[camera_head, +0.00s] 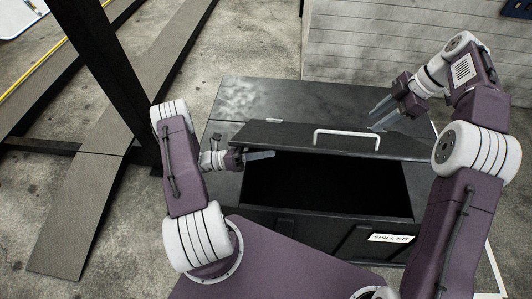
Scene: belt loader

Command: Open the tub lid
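The black tub (300,220) stands in front of me with a "SPILL KIT" label (391,238) on its front. Its lid (280,137) is partly raised at the front edge, and a dark opening shows below it. The lid carries a pale bar handle (346,134). My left gripper (262,155) is at the lid's left front edge, its fingertips by the gap; whether it touches the lid is unclear, and its finger spacing cannot be made out. My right gripper (384,113) is above the lid's right part, right of the handle, with its fingers apart and empty.
A dark flat surface (270,97) lies behind the lid. A grey slatted wall (400,40) stands at the back. A black post (110,75) and grey ramp-like strips (80,205) are at the left. Bare concrete floor (240,45) lies between post and wall.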

